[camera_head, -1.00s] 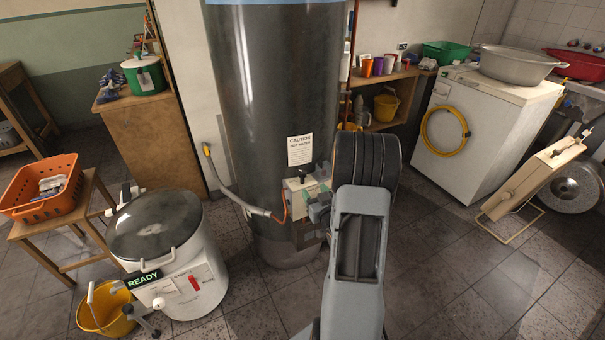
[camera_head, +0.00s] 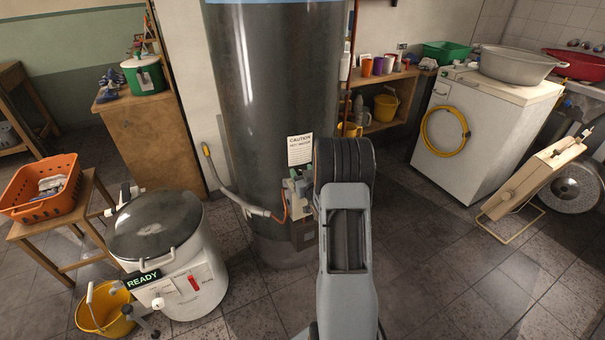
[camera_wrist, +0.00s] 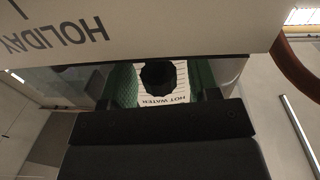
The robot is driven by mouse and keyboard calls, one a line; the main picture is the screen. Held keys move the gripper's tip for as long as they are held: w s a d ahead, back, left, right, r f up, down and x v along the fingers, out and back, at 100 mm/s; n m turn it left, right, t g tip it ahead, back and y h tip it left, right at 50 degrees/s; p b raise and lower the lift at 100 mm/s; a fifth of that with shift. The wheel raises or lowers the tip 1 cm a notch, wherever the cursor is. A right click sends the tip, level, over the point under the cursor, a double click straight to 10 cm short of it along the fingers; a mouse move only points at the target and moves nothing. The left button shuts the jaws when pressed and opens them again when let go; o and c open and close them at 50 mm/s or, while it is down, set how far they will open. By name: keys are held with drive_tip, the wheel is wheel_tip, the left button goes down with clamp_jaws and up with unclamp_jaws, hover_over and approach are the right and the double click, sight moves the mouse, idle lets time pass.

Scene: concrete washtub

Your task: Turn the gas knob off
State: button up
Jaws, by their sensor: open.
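The water heater (camera_head: 275,90) is a tall dark cylinder with a pale control box (camera_head: 290,187) low on its front. In the wrist view, a black knob (camera_wrist: 158,76) shows in front of a white plate marked HOT WATER. My gripper (camera_wrist: 161,88) is open, with a green-lined finger on each side of the knob. I cannot tell whether either finger touches it. In the head view my arm and gripper cover much of the control box, and the knob is not clearly visible there. The knob's pointer cannot be read.
The control box's pale face, marked HOLIDAY (camera_wrist: 70,35), crosses the top of the wrist view. A grey hose (camera_head: 235,196) runs to the heater from the left. A white boiler (camera_head: 165,250) with a READY sign stands left. Clear tiled floor (camera_head: 430,260) lies right.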

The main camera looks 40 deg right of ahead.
drive_tip(key=c, duration=0.9)
drive_tip(key=shift+d+f+n+y+b, duration=0.1)
drive_tip(key=shift+n+y+b, duration=0.45)
drive_tip(key=shift+y, duration=0.15)
drive_tip(key=shift+n+y, duration=0.95)
drive_tip(key=shift+y, duration=0.65)
drive_tip(key=o, duration=0.9)
drive_tip(key=shift+s, duration=0.1)
drive_tip(key=s, duration=1.3)
drive_tip(key=shift+s+d+p, duration=0.2)
drive_tip(key=shift+s+p, duration=0.1)
drive_tip(key=shift+p, duration=0.05)
